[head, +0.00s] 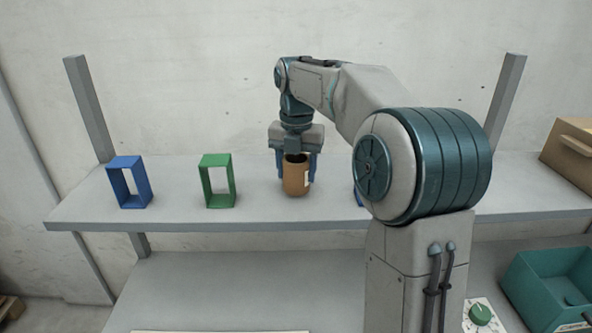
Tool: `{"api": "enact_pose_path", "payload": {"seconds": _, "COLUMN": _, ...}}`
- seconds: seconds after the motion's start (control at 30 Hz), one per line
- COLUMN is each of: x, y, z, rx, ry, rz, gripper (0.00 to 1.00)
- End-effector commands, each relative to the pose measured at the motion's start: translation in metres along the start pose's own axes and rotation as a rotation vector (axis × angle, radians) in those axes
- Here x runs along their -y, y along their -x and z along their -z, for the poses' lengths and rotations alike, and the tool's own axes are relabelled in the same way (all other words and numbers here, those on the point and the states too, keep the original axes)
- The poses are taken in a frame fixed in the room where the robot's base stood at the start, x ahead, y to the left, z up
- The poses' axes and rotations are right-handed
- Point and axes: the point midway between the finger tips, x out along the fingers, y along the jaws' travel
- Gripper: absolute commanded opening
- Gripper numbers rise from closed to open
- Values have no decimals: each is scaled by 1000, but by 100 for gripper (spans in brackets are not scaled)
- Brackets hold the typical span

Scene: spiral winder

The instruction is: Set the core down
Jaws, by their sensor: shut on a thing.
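The core (294,179) is a brown upright cylinder with a dark open top and a pale label on its right side. It is in the middle of the head view, over the grey shelf (255,213). My gripper (295,165) points down from above and is shut on the core, with a blue finger on either side. The core's lower end shows close to the shelf surface. I cannot tell whether it touches the shelf.
A blue frame (144,183) and a green frame (205,185) stand left on the shelf, with bare shelf between. Another blue piece (359,197) is mostly hidden behind my arm. A cardboard box (567,153) is at right. Below are a teal bin (535,300) and a green dial (481,313).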

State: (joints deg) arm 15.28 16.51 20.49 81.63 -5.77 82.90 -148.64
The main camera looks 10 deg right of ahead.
Motion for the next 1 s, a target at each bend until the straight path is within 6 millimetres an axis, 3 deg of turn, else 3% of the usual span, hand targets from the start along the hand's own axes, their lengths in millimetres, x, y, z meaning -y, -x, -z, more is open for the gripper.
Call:
{"api": "enact_pose_path", "payload": {"seconds": 0.13, "x": 0, "y": -11, "z": 0, "rx": 1, "ry": 0, "rz": 0, "gripper": 31}}
{"api": "enact_pose_path", "payload": {"seconds": 0.47, "x": 0, "y": -14, "z": 0, "rx": 1, "ry": 0, "rz": 0, "gripper": 31}}
{"api": "enact_pose_path", "payload": {"seconds": 0.5, "x": 0, "y": -15, "z": 0, "rx": 0, "ry": 0, "rz": 0, "gripper": 57}}
{"api": "enact_pose_path", "payload": {"seconds": 0.57, "x": 0, "y": -14, "z": 0, "rx": 1, "ry": 0, "rz": 0, "gripper": 74}}
{"api": "enact_pose_path", "payload": {"seconds": 0.87, "x": 0, "y": -13, "z": 0, "rx": 1, "ry": 0, "rz": 0, "gripper": 76}}
{"api": "enact_pose_path", "payload": {"seconds": 1.0, "x": 0, "y": -4, "z": 0, "rx": 3, "ry": 0, "rz": -1, "gripper": 76}}
